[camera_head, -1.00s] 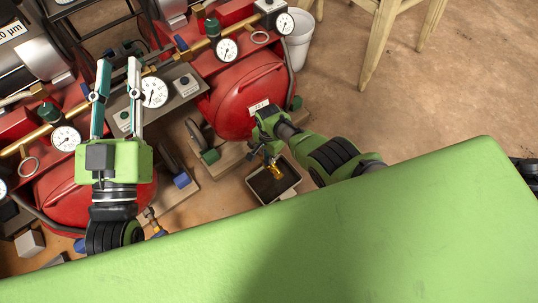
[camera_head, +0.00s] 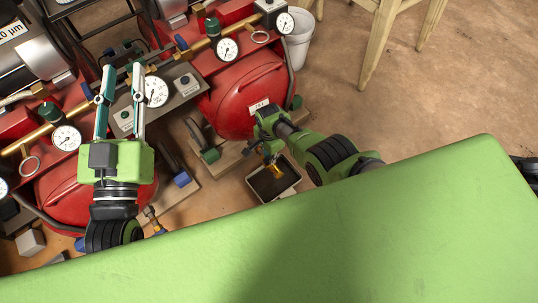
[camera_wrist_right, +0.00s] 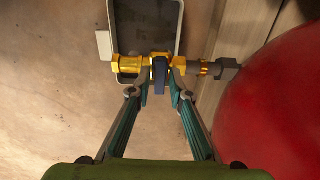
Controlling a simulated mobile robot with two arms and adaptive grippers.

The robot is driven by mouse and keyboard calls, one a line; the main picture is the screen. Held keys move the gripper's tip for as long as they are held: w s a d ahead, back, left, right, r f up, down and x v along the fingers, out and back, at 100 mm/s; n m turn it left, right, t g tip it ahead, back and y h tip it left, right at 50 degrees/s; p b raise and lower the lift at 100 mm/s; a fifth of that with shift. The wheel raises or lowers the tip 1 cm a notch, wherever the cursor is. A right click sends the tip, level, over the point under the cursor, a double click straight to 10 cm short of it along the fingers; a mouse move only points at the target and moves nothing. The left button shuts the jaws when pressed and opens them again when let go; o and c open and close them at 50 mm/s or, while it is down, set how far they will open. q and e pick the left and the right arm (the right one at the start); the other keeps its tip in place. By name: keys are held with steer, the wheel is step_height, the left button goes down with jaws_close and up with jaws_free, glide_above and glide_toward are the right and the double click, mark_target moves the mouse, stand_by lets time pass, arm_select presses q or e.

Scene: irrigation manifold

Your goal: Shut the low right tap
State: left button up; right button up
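The low right tap shows in the right wrist view as a dark blue handle (camera_wrist_right: 160,78) on a horizontal brass body (camera_wrist_right: 130,64). The handle points toward the gripper, roughly square to the brass body. My right gripper (camera_wrist_right: 160,88) has its fingertips drawn in on both sides of this handle and appears shut on it. In the head view my right gripper (camera_head: 268,147) reaches down beside the right red tank, and brass of the tap (camera_head: 276,171) shows below it. My left gripper (camera_head: 119,82) is open and empty above the left side of the manifold.
A dark tray with a pale rim (camera_head: 296,181) stands on the floor under the tap. The red tank (camera_head: 252,95) is close beside the right gripper. Gauges (camera_head: 155,91) and brass pipes line the manifold. A white bucket (camera_head: 299,45) and wooden stool (camera_head: 377,45) stand behind on open floor.

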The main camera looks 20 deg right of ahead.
stand_by(0.4)
step_height(320, 180, up, 12)
stand_by(0.8)
stand_by(0.4)
